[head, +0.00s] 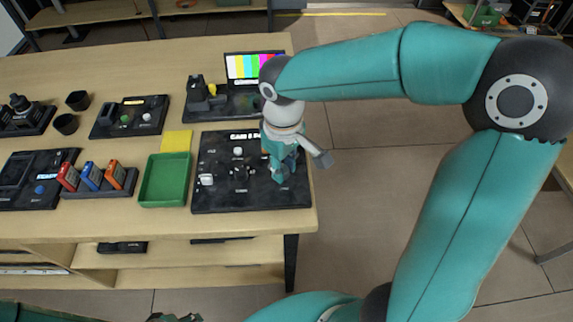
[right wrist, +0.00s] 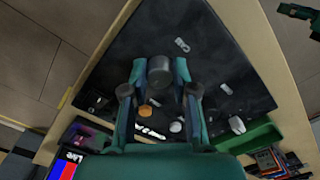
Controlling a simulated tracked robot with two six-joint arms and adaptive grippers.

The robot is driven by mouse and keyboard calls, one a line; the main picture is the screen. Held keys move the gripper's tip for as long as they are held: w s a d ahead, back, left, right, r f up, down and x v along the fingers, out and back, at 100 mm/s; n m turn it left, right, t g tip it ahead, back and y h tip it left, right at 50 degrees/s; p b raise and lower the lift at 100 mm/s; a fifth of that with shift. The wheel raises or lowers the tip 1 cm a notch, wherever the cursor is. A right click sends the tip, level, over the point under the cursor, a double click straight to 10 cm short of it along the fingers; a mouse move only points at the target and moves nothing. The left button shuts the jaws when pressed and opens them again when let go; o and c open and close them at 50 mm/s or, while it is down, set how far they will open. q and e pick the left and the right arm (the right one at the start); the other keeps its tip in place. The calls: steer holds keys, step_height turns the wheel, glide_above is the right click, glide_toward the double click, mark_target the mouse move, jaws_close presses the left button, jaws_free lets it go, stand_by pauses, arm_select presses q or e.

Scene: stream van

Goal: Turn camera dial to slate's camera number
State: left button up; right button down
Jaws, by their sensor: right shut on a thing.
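A black control panel (head: 228,196) lies at the right end of the table. Lettering beginning "CAM" shows at its back edge, partly covered by my arm and too small to read fully. My right gripper (head: 284,170) points down over the panel's right part. In the right wrist view its fingers (right wrist: 161,92) stand on either side of a dark round knob (right wrist: 160,68) and are shut on it. The knob's pointer and marks cannot be read. I cannot pick out a slate with a readable number. Part of my left gripper (head: 175,318) shows at the bottom edge of the head view.
A green tray (head: 165,200) and a yellow note (head: 176,140) lie left of the panel. A colour-bar screen (head: 243,66) stands behind it. Open floor lies right of the table.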

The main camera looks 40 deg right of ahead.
steer(key=c, duration=0.9)
jaws_free()
steer(key=shift+a, duration=0.1)
steer(key=shift+w+r, duration=0.15)
steer(key=shift+r, duration=0.5)
step_height(320, 180, up, 11)
steer(key=shift+f, duration=0.15)
